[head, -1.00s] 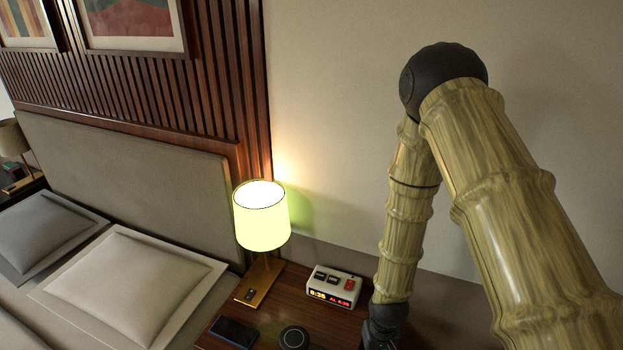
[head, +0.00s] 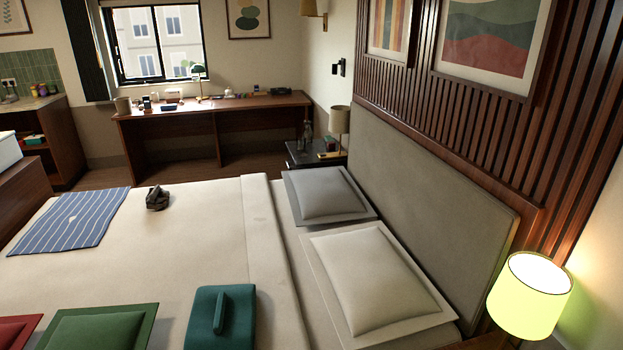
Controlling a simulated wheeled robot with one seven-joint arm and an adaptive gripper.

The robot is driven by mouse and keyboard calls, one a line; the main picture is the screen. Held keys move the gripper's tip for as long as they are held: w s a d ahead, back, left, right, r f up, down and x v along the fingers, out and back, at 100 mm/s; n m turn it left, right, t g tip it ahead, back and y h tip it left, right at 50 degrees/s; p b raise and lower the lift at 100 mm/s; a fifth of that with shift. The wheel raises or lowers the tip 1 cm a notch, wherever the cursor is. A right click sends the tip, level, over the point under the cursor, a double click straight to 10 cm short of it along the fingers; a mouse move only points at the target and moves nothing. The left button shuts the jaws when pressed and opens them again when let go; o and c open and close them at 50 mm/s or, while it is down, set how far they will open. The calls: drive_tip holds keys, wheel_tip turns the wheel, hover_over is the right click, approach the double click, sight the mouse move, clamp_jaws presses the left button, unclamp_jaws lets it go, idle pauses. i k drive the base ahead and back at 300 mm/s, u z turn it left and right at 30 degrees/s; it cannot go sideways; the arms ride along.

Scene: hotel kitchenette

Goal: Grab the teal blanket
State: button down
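A teal folded blanket (head: 219,318) lies near the front edge of the bed in the head view, low and a little left of centre. A raised teal strip or fold stands up along its middle. It lies to the right of a green cushion (head: 98,328), with bare bedspread around its far side. My gripper and arm are not in the current view.
The bed (head: 190,225) also carries a blue striped cloth (head: 72,219), a small dark object (head: 157,198), a red cushion (head: 17,331) and two pillows (head: 372,278) by the headboard (head: 425,185). A lit lamp (head: 531,295) stands at the right. A desk (head: 215,120) is at the back.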

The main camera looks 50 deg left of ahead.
sight(222, 317)
drive_tip(key=u, duration=4.75)
drive_tip(key=i, duration=1.75)
drive_tip(key=z, duration=2.6)
